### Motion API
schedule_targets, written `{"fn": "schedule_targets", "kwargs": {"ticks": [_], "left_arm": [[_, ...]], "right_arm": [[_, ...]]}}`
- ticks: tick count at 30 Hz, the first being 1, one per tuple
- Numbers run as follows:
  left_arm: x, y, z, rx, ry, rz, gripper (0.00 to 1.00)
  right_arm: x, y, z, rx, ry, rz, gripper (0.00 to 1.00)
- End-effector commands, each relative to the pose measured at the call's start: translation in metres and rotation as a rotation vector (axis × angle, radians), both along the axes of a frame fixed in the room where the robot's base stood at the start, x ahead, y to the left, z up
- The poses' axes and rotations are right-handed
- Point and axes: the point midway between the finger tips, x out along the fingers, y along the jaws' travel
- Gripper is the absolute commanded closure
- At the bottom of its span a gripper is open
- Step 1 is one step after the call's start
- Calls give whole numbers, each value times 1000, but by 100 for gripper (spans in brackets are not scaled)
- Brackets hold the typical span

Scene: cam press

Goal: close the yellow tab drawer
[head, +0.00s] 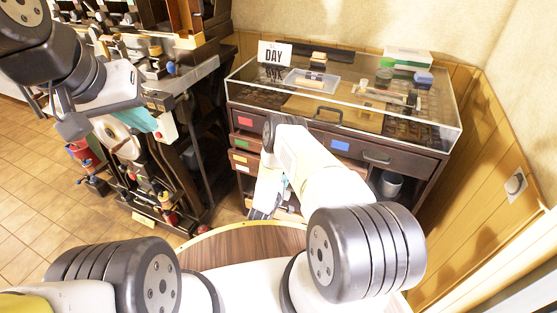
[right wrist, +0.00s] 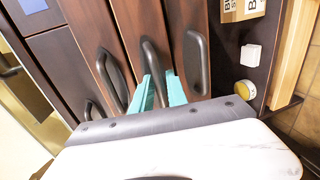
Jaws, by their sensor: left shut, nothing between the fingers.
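The yellow tab (head: 240,158) marks the third drawer down in the left column of the dark cabinet, below the red and green tabs. How far that drawer stands out is unclear. In the right wrist view, several dark handles cross wood drawer fronts; the one with its bar at the middle (right wrist: 149,55) lies between the teal fingers of my right gripper (right wrist: 160,85). Whether they press on it I cannot tell. Beside it is another handle (right wrist: 196,62). In the head view my right arm hides most of this gripper. My left gripper (head: 148,121) is shut and empty, left of the cabinet.
The cabinet has a glass top (head: 350,95) over small items. A blue tab (head: 340,145) marks a right-hand drawer. A white cube (right wrist: 251,54) and a yellow-topped jar (right wrist: 245,88) sit beyond the drawer fronts. A cluttered machine stand (head: 190,80) stands left. A round wooden stool or table top (head: 240,243) is near me.

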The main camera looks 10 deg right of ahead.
Motion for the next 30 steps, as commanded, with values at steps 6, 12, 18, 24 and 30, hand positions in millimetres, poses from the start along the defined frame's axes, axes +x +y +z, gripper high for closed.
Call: {"fn": "schedule_targets", "kwargs": {"ticks": [6, 12, 18, 24, 30], "left_arm": [[0, 0, 0, 0, 0, 0, 100], [0, 0, 0, 0, 0, 0, 100], [0, 0, 0, 0, 0, 0, 100], [0, 0, 0, 0, 0, 0, 100], [0, 0, 0, 0, 0, 0, 100]], "right_arm": [[0, 0, 0, 0, 0, 0, 100], [0, 0, 0, 0, 0, 0, 100], [0, 0, 0, 1, 1, 0, 100], [0, 0, 0, 1, 1, 0, 100], [0, 0, 0, 1, 1, 0, 100]]}}
